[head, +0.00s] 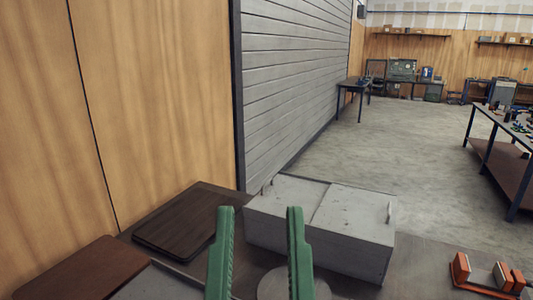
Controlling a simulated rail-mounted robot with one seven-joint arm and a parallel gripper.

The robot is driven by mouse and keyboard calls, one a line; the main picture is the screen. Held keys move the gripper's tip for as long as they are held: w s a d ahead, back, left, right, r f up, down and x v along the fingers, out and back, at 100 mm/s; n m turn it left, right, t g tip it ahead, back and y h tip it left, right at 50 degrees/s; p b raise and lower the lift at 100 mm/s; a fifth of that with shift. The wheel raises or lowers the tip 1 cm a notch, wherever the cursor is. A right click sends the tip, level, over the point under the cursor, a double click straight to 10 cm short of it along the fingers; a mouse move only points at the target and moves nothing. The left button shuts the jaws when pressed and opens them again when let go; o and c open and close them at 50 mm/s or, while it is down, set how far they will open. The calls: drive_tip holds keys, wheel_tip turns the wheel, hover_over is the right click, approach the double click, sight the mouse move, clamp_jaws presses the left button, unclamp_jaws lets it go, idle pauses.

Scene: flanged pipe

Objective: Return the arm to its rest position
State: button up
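My gripper (260,210) shows at the bottom centre of the head view. Its two green fingers point up in the picture and stand wide apart. No object is clamped between them. A round grey disc (278,285) shows low between the fingers, partly hidden by the right one. I cannot tell whether it is a pipe flange or something else. The rest of my arm is out of view below. No whole flanged pipe is clearly visible.
A grey metal box (345,232) with handles stands on the bench just beyond the fingers. A dark board (185,222) and a brown board (85,272) lie to the left. An orange-and-grey fixture (485,275) is at the right. Wooden wall panels (160,90) rise close on the left. Open floor (400,140) lies beyond.

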wheel_tip(320, 180, up, 24)
drive_tip(key=p, duration=1.9)
drive_tip(key=shift+w+f, duration=0.2)
drive_tip(key=shift+w, duration=0.25)
drive_tip(key=shift+d, duration=0.1)
